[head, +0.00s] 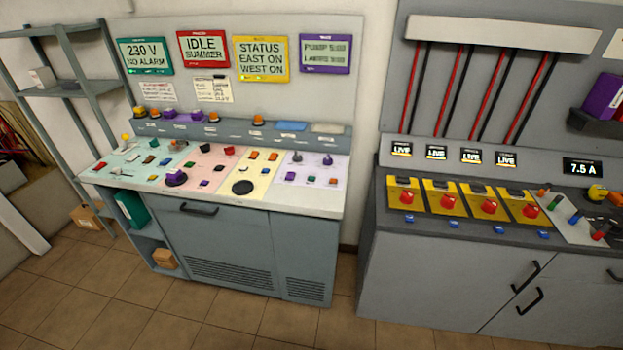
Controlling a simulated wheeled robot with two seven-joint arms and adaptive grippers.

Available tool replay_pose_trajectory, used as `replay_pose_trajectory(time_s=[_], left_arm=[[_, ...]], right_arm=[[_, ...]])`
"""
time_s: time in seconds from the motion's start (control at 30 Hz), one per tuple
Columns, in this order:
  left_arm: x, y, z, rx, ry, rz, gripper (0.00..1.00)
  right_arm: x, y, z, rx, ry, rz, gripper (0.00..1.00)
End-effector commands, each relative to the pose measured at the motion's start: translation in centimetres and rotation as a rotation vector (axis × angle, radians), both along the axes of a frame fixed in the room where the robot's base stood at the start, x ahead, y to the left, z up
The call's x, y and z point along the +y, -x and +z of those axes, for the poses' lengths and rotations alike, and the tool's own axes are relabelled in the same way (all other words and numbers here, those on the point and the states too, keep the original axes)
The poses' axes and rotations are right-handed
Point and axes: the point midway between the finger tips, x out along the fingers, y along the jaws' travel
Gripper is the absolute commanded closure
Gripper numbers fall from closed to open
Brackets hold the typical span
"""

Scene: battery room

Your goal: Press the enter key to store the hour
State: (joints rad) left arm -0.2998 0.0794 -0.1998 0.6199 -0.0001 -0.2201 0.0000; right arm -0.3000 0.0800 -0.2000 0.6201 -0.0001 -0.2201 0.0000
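In the head view a grey control console (255,203) stands left of centre, its sloping top split into pale green, pink, yellow and lilac panels. Small keys and knobs sit on them. The pink panel (213,178) bears a red key (229,150), a black knob (204,149) and small keys. A red-framed display (203,49) above reads "IDLE SUMMER". The key labels are too small to read, so I cannot tell which is the enter key. Neither of my grippers is in view.
A right-hand bench (450,275) carries several yellow switch boxes with red knobs (489,205) and a "7.5 A" display (582,168). A grey shelf rack (72,90) stands at the left. Cardboard boxes (165,259) sit low. The tiled floor (190,320) in front is clear.

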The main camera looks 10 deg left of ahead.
Motion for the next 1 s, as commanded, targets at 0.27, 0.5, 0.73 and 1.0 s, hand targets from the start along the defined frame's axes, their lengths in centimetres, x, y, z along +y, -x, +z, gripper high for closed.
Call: replay_pose_trajectory(time_s=[0.27, 0.5, 0.73, 1.0], left_arm=[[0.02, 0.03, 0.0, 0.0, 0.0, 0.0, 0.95], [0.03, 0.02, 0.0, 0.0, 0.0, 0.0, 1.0], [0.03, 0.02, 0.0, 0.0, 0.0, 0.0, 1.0], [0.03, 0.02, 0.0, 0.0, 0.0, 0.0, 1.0]], right_arm=[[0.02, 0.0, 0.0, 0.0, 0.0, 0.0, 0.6], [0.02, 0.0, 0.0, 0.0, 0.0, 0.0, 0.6], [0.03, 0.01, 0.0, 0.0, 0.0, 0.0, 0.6], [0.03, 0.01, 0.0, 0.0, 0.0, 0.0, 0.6]])
